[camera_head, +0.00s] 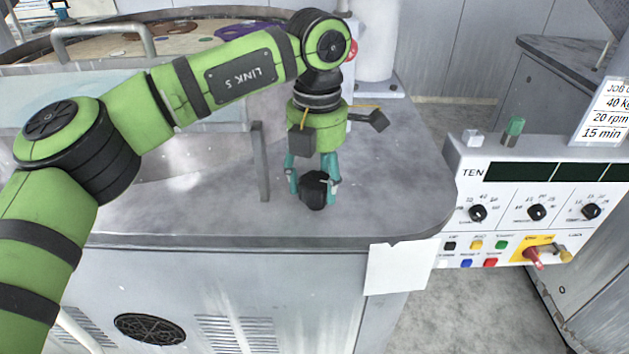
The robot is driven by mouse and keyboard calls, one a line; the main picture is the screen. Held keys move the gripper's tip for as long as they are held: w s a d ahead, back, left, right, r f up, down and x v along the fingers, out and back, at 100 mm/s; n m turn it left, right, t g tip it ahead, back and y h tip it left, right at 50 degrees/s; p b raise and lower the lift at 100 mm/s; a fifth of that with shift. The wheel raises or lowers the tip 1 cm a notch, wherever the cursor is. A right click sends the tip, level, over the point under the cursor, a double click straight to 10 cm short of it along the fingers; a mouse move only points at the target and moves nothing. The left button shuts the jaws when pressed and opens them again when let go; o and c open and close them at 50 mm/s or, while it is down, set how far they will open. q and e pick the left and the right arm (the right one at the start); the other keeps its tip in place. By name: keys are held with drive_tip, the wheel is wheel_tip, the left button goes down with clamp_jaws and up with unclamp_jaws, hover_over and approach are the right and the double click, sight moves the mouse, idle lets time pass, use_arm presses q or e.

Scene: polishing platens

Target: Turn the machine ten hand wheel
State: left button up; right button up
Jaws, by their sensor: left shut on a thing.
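A small black lobed knob, seemingly the hand wheel (316,200), stands on the grey machine top near its front edge. My left gripper (314,184) points down over it, with one teal finger on each side, and is shut on it. The fingers and palm hide part of the knob's upper side. The control panel marked TEN (468,190) is to the right of the machine top. My right gripper is not in view.
An upright grey post (260,162) stands just left of my left gripper. A round platen basin with a metal rail (103,30) is at the back left. A blank paper (399,268) hangs at the front edge.

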sight(320, 178)
use_arm(q)
drive_tip(key=shift+d+n+b, duration=0.15)
drive_tip(key=shift+n+b, duration=0.2)
drive_tip(key=shift+n, duration=1.05)
drive_tip(key=o, duration=1.1)
drive_tip(key=shift+w, duration=0.1)
drive_tip(key=shift+w+d, duration=0.1)
drive_tip(key=shift+d, duration=0.05)
drive_tip(key=shift+r, duration=0.45)
wheel_tip(320, 178, up, 11)
drive_tip(key=shift+r, duration=0.1)
